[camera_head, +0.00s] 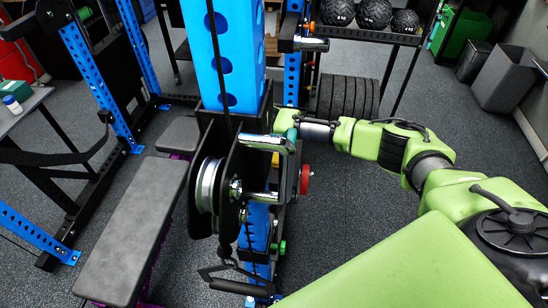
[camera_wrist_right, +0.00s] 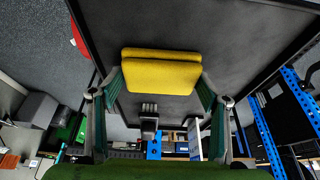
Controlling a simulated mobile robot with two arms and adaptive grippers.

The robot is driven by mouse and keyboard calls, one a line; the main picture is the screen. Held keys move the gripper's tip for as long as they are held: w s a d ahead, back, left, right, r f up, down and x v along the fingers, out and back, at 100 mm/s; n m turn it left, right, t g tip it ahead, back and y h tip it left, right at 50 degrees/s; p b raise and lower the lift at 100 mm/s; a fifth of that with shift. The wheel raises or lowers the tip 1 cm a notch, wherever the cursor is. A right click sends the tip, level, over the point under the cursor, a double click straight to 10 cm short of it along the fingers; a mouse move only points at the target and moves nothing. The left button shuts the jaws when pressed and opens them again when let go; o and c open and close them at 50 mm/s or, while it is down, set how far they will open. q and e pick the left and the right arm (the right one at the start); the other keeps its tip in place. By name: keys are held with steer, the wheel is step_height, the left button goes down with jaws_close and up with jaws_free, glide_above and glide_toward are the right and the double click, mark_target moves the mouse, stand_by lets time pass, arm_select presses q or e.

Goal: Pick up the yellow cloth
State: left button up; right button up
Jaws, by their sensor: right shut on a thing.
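The yellow cloth (camera_wrist_right: 160,73) is a folded pad in the right wrist view. It sits between the two green-padded fingers of my right gripper (camera_wrist_right: 160,92), which touch it at both sides. The gripper is shut on it. In the head view my right arm reaches in from the right, and its gripper (camera_head: 290,130) is mostly hidden behind the cable machine's pulley and chrome bracket. Only a small yellow patch of the cloth (camera_head: 275,159) shows there. My left gripper is not in view.
The blue upright (camera_head: 228,60) with its pulley (camera_head: 208,187) stands close beside my right gripper. A padded bench (camera_head: 135,230) is at the left.

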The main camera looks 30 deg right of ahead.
mark_target(274, 156)
step_height(274, 156, up, 10)
steer(key=b, duration=0.2)
stand_by(0.3)
